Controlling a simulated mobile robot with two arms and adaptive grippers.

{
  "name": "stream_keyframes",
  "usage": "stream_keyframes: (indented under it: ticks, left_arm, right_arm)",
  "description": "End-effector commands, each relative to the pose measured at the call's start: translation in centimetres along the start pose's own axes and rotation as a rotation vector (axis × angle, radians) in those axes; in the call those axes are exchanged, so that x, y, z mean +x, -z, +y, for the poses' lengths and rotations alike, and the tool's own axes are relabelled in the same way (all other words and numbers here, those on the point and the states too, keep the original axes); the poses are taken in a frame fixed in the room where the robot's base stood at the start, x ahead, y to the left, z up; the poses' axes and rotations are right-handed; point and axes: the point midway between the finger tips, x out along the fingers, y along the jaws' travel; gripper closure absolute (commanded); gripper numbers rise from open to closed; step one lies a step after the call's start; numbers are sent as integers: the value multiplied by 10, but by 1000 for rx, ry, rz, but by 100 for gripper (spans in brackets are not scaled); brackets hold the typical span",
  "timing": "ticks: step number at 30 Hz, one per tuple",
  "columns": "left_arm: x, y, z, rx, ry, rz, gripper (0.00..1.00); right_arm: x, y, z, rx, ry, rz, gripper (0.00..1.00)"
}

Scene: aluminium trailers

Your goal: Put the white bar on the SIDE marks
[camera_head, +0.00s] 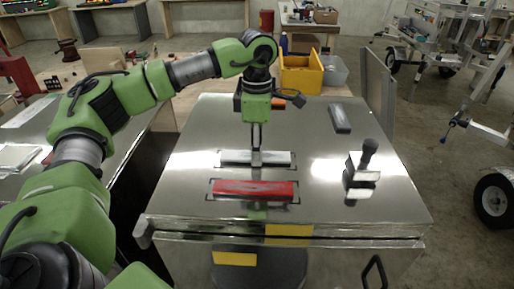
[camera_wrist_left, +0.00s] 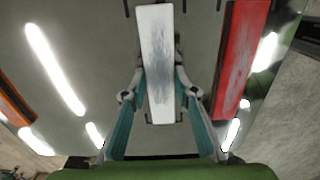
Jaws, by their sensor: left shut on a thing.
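The white bar (camera_head: 278,158) lies at or just above the shiny metal top, amid dark corner marks (camera_head: 222,151). I cannot tell whether it touches the top. My left gripper (camera_head: 257,160) points straight down and is shut on the white bar's middle. In the left wrist view, the white bar (camera_wrist_left: 157,50) runs between the two fingers (camera_wrist_left: 160,85). A red bar (camera_head: 253,189) lies nearer the front within its own dark corner marks; it also shows in the left wrist view (camera_wrist_left: 238,60). No readable SIDE label shows. My right gripper is not in view.
A grey bar (camera_head: 340,118) lies at the back right of the metal top (camera_head: 200,130). A black-knobbed metal piece (camera_head: 364,168) stands at the right. A yellow bin (camera_head: 301,75) stands behind. The top's front right is clear.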

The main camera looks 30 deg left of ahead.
Motion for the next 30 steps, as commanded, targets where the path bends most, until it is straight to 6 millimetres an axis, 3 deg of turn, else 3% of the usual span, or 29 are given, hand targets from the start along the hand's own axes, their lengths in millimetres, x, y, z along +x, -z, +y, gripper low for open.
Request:
stream_keyframes:
  ticks: [6,7,8,22,30]
  left_arm:
    - [5,0,0,0,0,0,94]
    - [3,0,0,0,0,-1,65]
    - [3,0,0,0,0,0,57]
    - [-4,-1,0,0,-1,-1,56]
    - [-57,-2,0,1,-4,-5,56]
  right_arm:
    - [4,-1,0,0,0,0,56]
    - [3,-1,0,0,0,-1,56]
    - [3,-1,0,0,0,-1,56]
    - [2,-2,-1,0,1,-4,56]
    - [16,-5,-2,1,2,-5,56]
